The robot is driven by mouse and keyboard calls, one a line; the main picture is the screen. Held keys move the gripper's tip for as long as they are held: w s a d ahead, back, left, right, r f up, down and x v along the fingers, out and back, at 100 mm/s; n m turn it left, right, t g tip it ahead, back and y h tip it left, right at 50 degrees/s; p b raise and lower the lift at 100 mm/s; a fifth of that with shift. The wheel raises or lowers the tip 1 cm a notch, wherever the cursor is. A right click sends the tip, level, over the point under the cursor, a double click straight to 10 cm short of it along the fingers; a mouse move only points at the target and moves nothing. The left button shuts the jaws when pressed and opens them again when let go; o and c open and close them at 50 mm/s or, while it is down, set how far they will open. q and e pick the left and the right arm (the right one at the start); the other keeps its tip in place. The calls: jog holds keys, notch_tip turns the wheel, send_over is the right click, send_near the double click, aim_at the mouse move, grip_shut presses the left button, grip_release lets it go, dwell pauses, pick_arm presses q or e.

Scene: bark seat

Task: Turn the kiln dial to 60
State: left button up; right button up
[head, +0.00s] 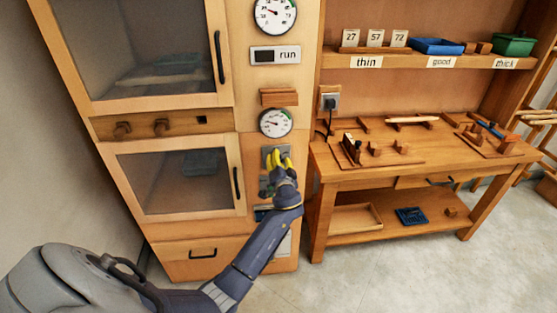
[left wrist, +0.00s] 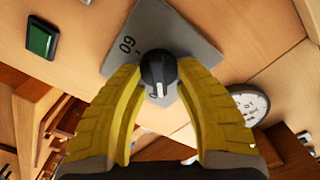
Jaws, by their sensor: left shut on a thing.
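The kiln dial is a dark round knob (left wrist: 157,72) with a white pointer line, on a grey plate (left wrist: 190,35) marked "60". In the left wrist view the pointer line faces the bottom of the picture, away from the "60" at upper left. My left gripper (left wrist: 160,82) has its yellow fingers shut on the knob, one on each side. In the head view my left gripper (head: 279,160) is at the control plate (head: 268,152) on the kiln front, and its fingers hide the knob. My right gripper is not in view.
A round gauge (head: 275,123) sits just above the plate, under a wooden ledge (head: 279,97) and a "run" display (head: 275,55). A green button (left wrist: 42,38) is near the plate. Kiln door handles (head: 237,183) are left; a workbench (head: 425,165) with tools stands right.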

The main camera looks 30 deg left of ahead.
pick_arm(q)
jog(key=m, duration=0.3)
jog(key=shift+f+m, duration=0.15)
jog(key=shift+m, duration=0.15)
jog(key=m, duration=0.3)
jog(key=shift+w+f+m, duration=0.1)
jog(key=shift+f+m, duration=0.05)
jog(key=shift+m, duration=0.15)
jog(key=m, duration=0.6)
jog(key=shift+f+m, duration=0.25)
jog(key=shift+m, duration=0.05)
jog(key=m, duration=0.6)
jog(key=shift+a+f, duration=0.15)
jog(key=shift+f, duration=0.05)
jog(key=m, duration=0.6)
jog(key=shift+s+a+f+m, duration=0.1)
jog(key=shift+s+a+m, duration=0.1)
jog(key=shift+s+m, duration=0.15)
jog(key=o, duration=1.1)
jog(key=shift+f, duration=0.1)
